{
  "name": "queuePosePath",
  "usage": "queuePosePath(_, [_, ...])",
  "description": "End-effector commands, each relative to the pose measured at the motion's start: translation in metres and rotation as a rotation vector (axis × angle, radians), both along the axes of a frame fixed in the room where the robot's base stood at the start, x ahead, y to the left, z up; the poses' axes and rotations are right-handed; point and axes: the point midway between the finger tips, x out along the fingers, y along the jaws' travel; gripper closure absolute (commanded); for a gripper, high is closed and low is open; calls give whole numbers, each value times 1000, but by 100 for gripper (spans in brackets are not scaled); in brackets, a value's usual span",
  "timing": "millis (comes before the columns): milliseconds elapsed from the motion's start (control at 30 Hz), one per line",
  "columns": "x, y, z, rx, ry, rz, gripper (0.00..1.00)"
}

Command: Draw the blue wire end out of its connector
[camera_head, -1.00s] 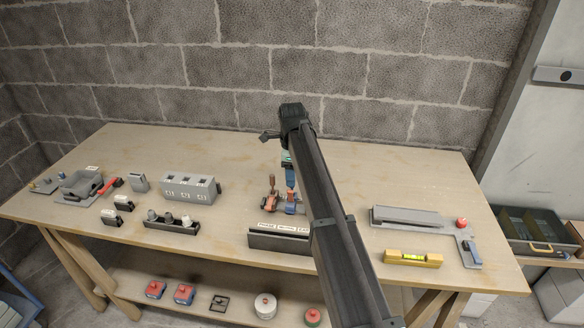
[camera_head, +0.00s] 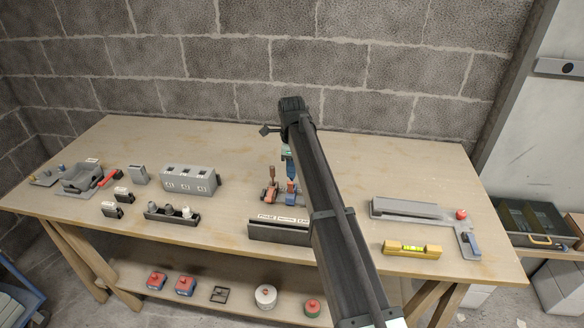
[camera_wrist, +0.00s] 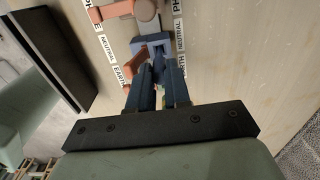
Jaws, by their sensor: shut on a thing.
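My gripper (camera_head: 291,178) points down at the middle of the bench, over the blue connector (camera_head: 292,194). In the wrist view my gripper (camera_wrist: 158,80) has its dark blue fingers close together, shut on the narrow blue wire end (camera_wrist: 158,66). The blue connector (camera_wrist: 153,46) lies just beyond the fingertips, between printed label strips. I cannot tell how much of the wire end is inside it.
A dark labelled rack (camera_head: 278,231) stands in front of the connectors. A grey block with openings (camera_head: 188,180) is to the left. A yellow level (camera_head: 412,249) and a grey plate with a red knob (camera_head: 461,215) are to the right. The back of the bench is clear.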

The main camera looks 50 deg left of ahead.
Motion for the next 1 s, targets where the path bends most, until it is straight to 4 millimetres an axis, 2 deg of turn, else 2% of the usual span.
queuePosePath(1000, [0,0,12,0,0,0,100])
